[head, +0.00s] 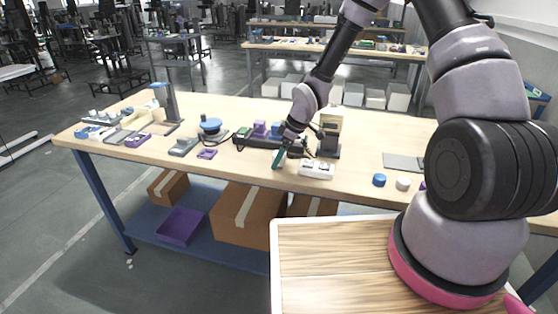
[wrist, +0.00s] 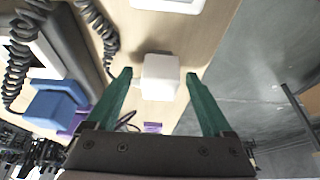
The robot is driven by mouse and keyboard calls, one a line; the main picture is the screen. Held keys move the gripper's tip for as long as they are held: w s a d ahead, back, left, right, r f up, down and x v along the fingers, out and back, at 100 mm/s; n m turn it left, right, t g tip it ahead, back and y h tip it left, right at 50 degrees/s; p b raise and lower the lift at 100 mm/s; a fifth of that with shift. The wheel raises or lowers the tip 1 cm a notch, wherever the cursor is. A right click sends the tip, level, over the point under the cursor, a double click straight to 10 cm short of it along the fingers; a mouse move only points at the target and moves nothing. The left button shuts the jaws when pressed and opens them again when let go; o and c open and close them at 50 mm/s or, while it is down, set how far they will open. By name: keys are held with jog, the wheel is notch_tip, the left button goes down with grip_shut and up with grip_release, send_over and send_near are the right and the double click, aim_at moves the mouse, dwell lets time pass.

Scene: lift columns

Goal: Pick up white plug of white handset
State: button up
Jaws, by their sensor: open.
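The white plug (wrist: 160,76), a small block with rounded edges, is in the middle of the wrist view, above the wooden tabletop. My gripper (wrist: 159,74) is open, with one green finger to the left of the plug and one to the right. A gap shows on both sides, and I cannot tell how far the plug is in depth. In the head view my gripper (head: 280,158) is low over the front part of the workbench, and the plug cannot be made out there. I cannot tell which item is the white handset.
A white block with dark details (head: 316,169) lies right of my gripper on the workbench (head: 230,175). Black coiled cords (wrist: 20,50) and a blue block (wrist: 57,105) are at the wrist view's left. A blue cap (head: 379,180) lies farther right. Cardboard boxes (head: 240,235) stand below.

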jog(key=shift+a+f, duration=0.1)
jog(key=shift+f, duration=0.25)
jog(key=c, duration=1.3)
jog(key=shift+r, duration=5.05)
jog(key=shift+c, duration=0.2)
